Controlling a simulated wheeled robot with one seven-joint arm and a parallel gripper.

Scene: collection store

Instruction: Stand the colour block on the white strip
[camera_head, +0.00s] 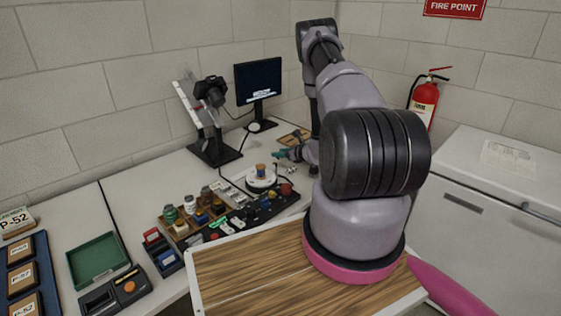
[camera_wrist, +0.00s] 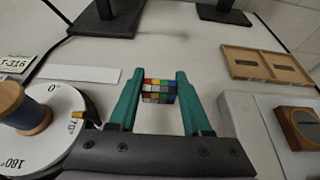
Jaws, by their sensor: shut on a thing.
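The colour block (camera_wrist: 159,91), a small block with rows of coloured squares, is between the two teal fingers of my gripper (camera_wrist: 159,80) in the wrist view. My gripper is shut on it. The white strip (camera_wrist: 80,74) lies flat on the table to the left of the block, behind the round dial. In the camera_head view my gripper (camera_head: 283,154) is over the back of the table, partly behind my arm. I cannot make out the block or the strip there.
A white degree dial (camera_wrist: 62,105) with a spool (camera_wrist: 22,108) stands close by on the left. Dark stand bases (camera_wrist: 107,17) are at the back. A wooden two-slot tray (camera_wrist: 265,64) and a grey box (camera_wrist: 236,108) are on the right. Table between is clear.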

